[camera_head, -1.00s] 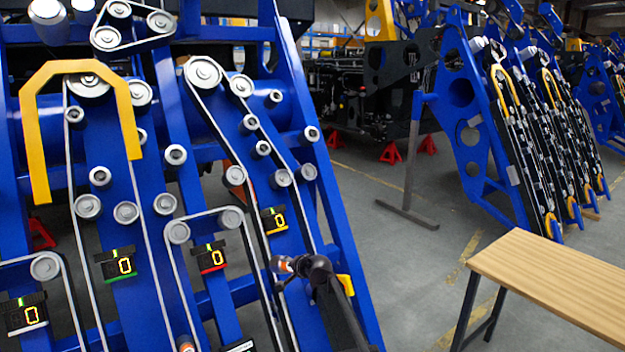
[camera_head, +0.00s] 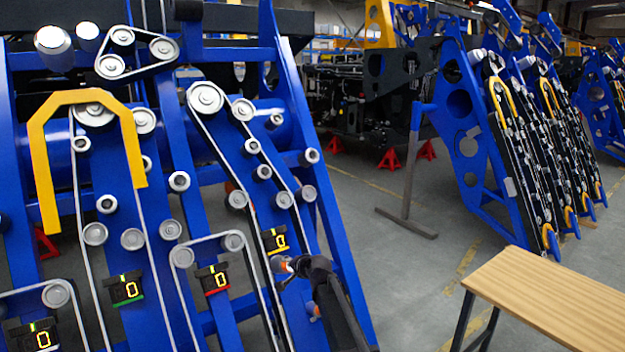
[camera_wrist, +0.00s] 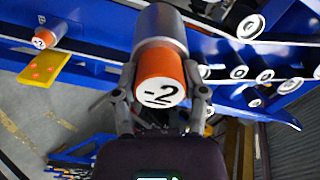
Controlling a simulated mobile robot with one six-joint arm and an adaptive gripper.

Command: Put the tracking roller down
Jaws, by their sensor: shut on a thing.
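The tracking roller is a silver cylinder with an orange end marked "-2" (camera_wrist: 161,80). My gripper (camera_wrist: 163,90) is shut on it, with one finger on each side of the orange end. In the head view my gripper (camera_head: 292,267) is small and dark, in front of the right part of the blue chassis (camera_head: 335,255). The roller's held end (camera_head: 279,264) shows there as a small grey and orange piece. I cannot tell whether the roller touches the chassis.
A second orange roller marked "-2" (camera_wrist: 43,38) sits beside a yellow plate (camera_wrist: 52,70) at the left of the wrist view. Belts, several grey rollers and digital displays (camera_head: 213,279) cover the chassis. A wooden table (camera_head: 555,295) stands at the right, its visible top bare. Open floor lies between.

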